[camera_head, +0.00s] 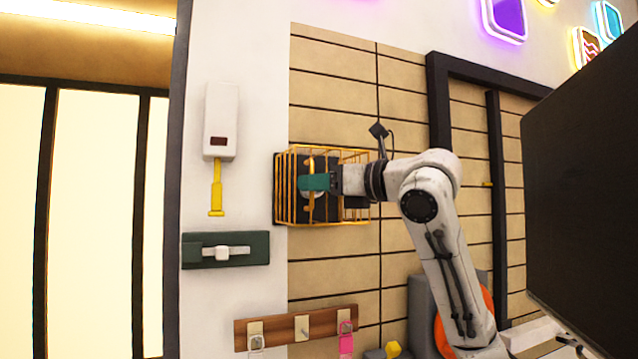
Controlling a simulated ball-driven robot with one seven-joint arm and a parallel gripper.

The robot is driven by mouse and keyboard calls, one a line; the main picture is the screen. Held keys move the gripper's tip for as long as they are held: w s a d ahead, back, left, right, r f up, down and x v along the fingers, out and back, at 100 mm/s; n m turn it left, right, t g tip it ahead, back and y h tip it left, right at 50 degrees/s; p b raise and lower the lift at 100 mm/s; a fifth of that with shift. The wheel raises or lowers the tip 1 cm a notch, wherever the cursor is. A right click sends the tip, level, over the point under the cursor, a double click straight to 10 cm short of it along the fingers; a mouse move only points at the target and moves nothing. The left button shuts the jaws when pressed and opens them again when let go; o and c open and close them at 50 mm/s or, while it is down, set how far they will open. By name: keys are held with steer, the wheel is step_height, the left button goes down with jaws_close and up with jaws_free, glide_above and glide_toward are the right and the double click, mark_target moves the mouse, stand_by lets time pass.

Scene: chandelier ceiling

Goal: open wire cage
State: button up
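The wire cage (281,190) is a yellow-orange box of thin bars on the slatted wall, left of the middle of the head view. A dark thing sits behind its bars, largely covered. My gripper (312,184), with a teal part at its end, is at the cage, overlapping its bars. I cannot tell whether it touches the bars or reaches between them. The fingertips are too small and covered to show whether they are open or shut. The cage looks closed on its left side; its right side is partly hidden by my wrist.
Left of the cage are a white wall box (221,115) with a yellow handle and a green panel (255,248) with a white slider. Below, a wooden hook rack (297,327) holds small tags. A large dark panel (585,190) fills the right.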

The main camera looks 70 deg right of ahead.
jaws_close()
stand_by(1.3)
